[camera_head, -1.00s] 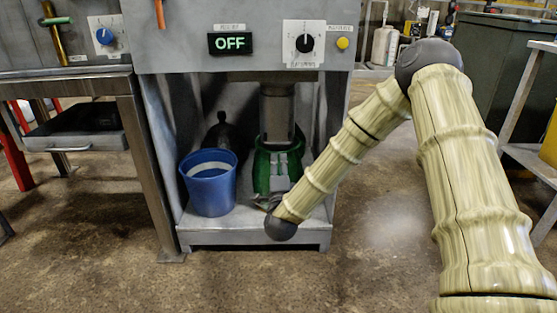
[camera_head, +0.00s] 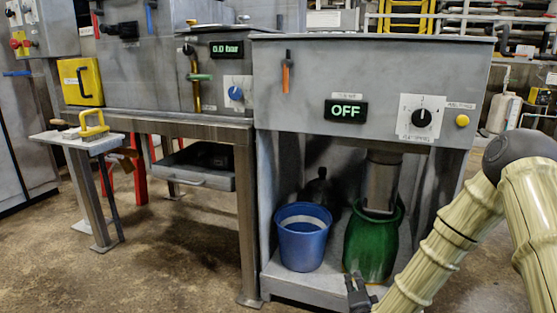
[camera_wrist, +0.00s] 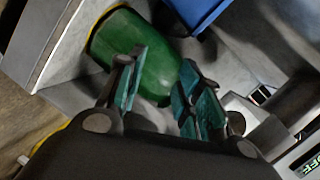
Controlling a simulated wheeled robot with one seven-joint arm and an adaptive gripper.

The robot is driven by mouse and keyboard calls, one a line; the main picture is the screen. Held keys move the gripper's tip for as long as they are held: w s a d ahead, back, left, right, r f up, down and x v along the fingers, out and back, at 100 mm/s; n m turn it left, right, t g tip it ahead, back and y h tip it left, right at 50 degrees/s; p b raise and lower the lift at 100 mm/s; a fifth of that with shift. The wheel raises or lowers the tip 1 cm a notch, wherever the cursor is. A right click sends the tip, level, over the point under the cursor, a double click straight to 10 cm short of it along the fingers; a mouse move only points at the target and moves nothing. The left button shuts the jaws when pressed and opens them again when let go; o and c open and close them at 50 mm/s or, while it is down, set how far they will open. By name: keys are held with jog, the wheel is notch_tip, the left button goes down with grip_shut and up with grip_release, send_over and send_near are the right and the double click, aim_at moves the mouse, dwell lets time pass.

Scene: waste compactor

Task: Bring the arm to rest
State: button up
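My arm reaches in from the right of the head view, bent at a dark elbow joint. My gripper (camera_head: 358,290) is at the low front of the compactor cabinet, just in front of the green container. In the wrist view my gripper (camera_wrist: 163,78) has its two teal-padded fingers apart, with nothing held between them. The green container (camera_wrist: 130,45) lies beyond the fingers there; any contact cannot be told. In the head view the green container (camera_head: 370,245) stands upright under the metal cylinder (camera_head: 381,185).
A blue bucket (camera_head: 303,240) stands left of the green container on the cabinet floor. The compactor panel (camera_head: 300,85) above shows OFF. A steel table (camera_head: 190,126) and a small stand (camera_head: 80,140) with a yellow-handled brush (camera_head: 92,124) are left. Open floor lies between them.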

jog(key=s+a+f+n+g+y+p, duration=0.15)
jog(key=s+f+n+g, duration=0.25)
jog(key=s+f, duration=0.45)
jog(key=s+a+f+n+g+y+p, duration=0.15)
jog(key=s+a+f+n+g, duration=0.35)
jog(key=s, duration=0.6)
jog(key=s+d+f+n+g+p, duration=0.2)
jog(key=s+n+g, duration=0.1)
jog(key=s, duration=0.9)
jog(key=s+d+f+n+g+p, duration=0.2)
jog(key=s+d+g, duration=0.1)
jog(key=s, duration=0.9)
notch_tip(320, 180, up, 38)
jog(key=p, duration=3.8)
jog(key=shift+s+a+n+h, duration=0.15)
jog(key=shift+s+n+h, duration=0.15)
jog(key=shift+h, duration=0.1)
